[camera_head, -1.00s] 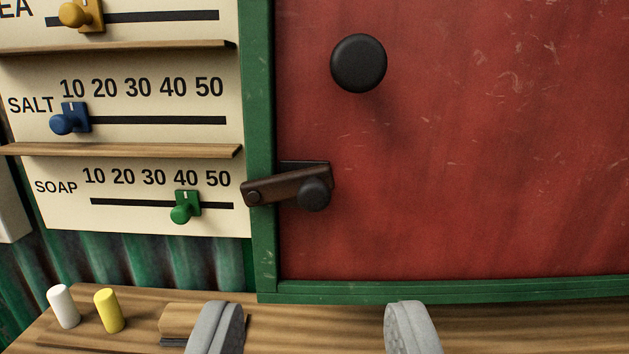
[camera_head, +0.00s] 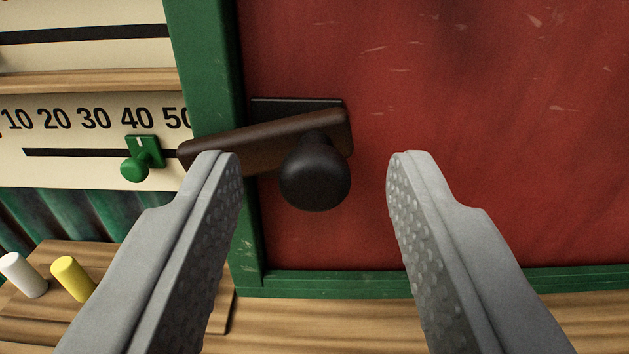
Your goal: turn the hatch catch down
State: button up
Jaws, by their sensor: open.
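The hatch catch (camera_head: 265,143) is a dark brown bar with a round black knob (camera_head: 315,172) near its right end. It lies across the green frame and the red hatch (camera_head: 480,120), near level, its right end tilted slightly up. A dark plate shows behind its upper edge. My gripper (camera_head: 310,165) is open, with one grey finger on each side of the knob in the picture. The left fingertip overlaps the bar and hides part of its lower left. I see no clear contact with the knob and cannot tell the depth gap.
The green hatch frame (camera_head: 207,75) runs down the left and along the bottom. A wooden counter (camera_head: 330,318) below carries a white peg (camera_head: 22,275) and a yellow peg (camera_head: 73,278). The hatch face at right is clear.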

grip_shut()
jog(key=shift+d+f+m, duration=0.1)
jog(key=shift+f+m, duration=0.2)
jog(key=shift+m, duration=0.45)
jog(key=shift+f+m, duration=0.25)
jog(key=shift+m, duration=0.5)
grip_release()
jog(key=shift+s, duration=0.1)
jog(key=s, duration=1.7)
jog(key=shift+s, duration=0.1)
